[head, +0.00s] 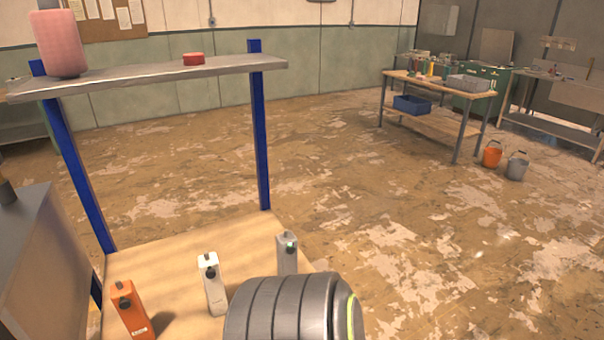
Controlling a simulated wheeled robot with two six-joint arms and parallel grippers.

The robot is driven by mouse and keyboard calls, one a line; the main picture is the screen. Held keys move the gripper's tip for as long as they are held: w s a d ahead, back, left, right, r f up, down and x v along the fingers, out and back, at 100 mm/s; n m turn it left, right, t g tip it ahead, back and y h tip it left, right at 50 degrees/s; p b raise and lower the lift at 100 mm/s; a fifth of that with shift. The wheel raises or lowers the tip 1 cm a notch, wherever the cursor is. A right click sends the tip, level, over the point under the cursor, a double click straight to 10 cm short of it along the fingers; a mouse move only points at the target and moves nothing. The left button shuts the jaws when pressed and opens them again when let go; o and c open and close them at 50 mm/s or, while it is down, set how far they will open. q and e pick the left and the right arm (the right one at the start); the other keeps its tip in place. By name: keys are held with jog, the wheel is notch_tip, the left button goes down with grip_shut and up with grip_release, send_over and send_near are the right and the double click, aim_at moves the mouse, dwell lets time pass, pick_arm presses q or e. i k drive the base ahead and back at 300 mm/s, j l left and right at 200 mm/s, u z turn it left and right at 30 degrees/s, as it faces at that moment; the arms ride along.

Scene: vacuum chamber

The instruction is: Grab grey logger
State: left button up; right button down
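The grey logger (287,252) stands upright at the right end of a wooden bench top (180,250). It is a small box with a dark knob and a small green spot near its top. Its lower part is hidden behind a dark ribbed part of my own arm in the foreground. A white logger (213,287) stands to its left, and an orange one (130,312) stands farther left, near the front. Neither of my grippers shows in the head view.
A raised shelf (150,78) on blue posts (260,130) spans the back of the bench, bearing a pink cylinder (58,43) and a red disc (194,59). A grey cabinet (40,270) stands at left. Open floor lies right, with a far workbench (440,85) and buckets (492,154).

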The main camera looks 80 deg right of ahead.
aim_at(287, 263)
jog(key=z, duration=2.6)
jog(key=i+l+u, duration=0.15)
jog(key=l, duration=0.2)
